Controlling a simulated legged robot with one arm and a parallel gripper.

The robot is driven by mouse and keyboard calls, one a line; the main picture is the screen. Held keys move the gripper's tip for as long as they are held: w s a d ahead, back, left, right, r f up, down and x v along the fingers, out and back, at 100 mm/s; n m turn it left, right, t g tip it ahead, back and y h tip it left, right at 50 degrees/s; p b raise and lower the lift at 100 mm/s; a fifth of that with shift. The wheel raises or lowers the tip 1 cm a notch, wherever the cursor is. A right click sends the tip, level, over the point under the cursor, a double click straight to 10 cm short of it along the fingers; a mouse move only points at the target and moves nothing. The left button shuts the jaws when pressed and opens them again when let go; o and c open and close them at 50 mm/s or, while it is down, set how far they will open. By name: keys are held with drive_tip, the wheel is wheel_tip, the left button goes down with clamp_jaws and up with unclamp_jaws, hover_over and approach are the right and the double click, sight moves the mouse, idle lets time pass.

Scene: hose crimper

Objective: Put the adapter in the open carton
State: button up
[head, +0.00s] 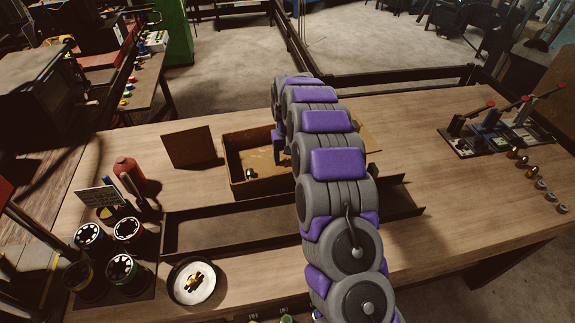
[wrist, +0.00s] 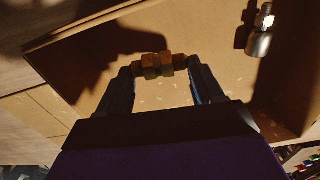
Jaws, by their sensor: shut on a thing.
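In the wrist view my gripper (wrist: 158,70) is shut on a brass-coloured adapter (wrist: 157,64), held crosswise between the two fingertips. Behind it is the open carton (wrist: 210,50), with its brown floor and walls filling most of that view. In the head view the open carton (head: 262,188) stands on the bench, partly hidden by my arm. The held adapter is hidden by my arm there. A metal fitting (wrist: 262,38) lies in the carton at the upper right of the wrist view; it also shows in the head view (head: 250,173). I cannot tell the adapter's exact height above the carton floor.
A long dark tray (head: 220,230) lies in front of the carton. A white dish (head: 194,284) with brass pieces, several round cups (head: 127,229) and a red bottle (head: 128,171) stand left. Toggle clamps (head: 490,127) and several fittings (head: 530,173) stand right.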

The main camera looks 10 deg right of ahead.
sight(283, 165)
drive_tip(key=f, duration=0.1)
drive_tip(key=a+f, duration=0.1)
drive_tip(key=f, duration=0.2)
drive_tip(key=shift+a, duration=0.3)
drive_tip(key=shift+a+r, duration=0.1)
drive_tip(key=shift+a, duration=0.05)
drive_tip(key=shift+d, duration=0.2)
drive_tip(key=o, duration=0.7)
drive_tip(key=shift+d, duration=0.25)
drive_tip(key=shift+c, duration=0.2)
drive_tip(key=o, duration=0.3)
drive_tip(key=shift+d, duration=0.25)
drive_tip(key=shift+o, duration=0.6)
drive_tip(key=shift+a, duration=0.5)
drive_tip(key=r+p, duration=0.1)
drive_tip(key=r, duration=1)
drive_tip(key=shift+d, duration=0.2)
drive_tip(key=shift+a+r, duration=0.2)
drive_tip(key=shift+r, duration=0.4)
drive_tip(key=shift+s+r, duration=0.2)
drive_tip(key=s+a+r, duration=0.1)
drive_tip(key=s+r, duration=0.7)
drive_tip(key=s, duration=0.5)
drive_tip(key=s+d+r+g, duration=0.1)
drive_tip(key=s, duration=3.5)
drive_tip(key=shift+s+d+g, duration=0.2)
drive_tip(key=shift+s+g, duration=0.1)
drive_tip(key=shift+g, duration=0.1)
